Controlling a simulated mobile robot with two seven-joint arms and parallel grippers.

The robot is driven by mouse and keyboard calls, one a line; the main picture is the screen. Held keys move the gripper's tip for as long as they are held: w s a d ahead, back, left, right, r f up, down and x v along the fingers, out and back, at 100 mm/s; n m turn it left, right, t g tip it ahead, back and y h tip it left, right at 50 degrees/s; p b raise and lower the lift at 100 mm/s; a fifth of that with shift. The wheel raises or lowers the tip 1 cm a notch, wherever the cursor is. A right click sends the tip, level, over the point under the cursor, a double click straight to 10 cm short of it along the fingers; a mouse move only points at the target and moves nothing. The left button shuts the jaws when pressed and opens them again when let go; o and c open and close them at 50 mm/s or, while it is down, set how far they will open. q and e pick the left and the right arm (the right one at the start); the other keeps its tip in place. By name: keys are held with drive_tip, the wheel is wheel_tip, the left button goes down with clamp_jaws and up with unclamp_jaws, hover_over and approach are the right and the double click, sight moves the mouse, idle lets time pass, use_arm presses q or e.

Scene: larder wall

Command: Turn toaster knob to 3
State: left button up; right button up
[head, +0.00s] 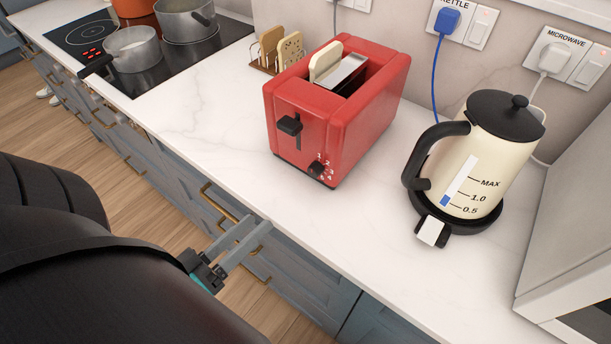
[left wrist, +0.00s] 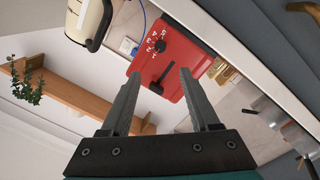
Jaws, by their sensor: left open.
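The red toaster (head: 330,115) stands on the white counter with a slice of bread in its slot. Its black knob (head: 318,169), ringed by white numbers, is low on the front face, right of the black lever (head: 289,125). The knob's exact setting is too small to tell. The toaster (left wrist: 172,62) and its knob (left wrist: 160,46) also show in the left wrist view, beyond the fingers. My left gripper (head: 258,233) is at the counter's front edge, below and left of the knob and apart from it. In the wrist view its fingers (left wrist: 158,95) are spread and empty. My right gripper is not seen.
A cream kettle (head: 467,165) stands right of the toaster, with a white appliance (head: 575,210) at the far right. A bread rack (head: 280,50) stands behind the toaster. Pots (head: 133,50) sit on the hob at the back left. Counter in front of the toaster is clear.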

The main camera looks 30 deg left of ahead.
sight(312, 173)
use_arm(q)
drive_tip(key=w, duration=0.4)
drive_tip(key=w+d, duration=0.1)
drive_tip(key=w, duration=0.4)
drive_tip(key=w+d, duration=0.1)
drive_tip(key=w, duration=0.4)
drive_tip(key=shift+b, duration=0.4)
drive_tip(key=shift+c, duration=0.3)
clamp_jaws()
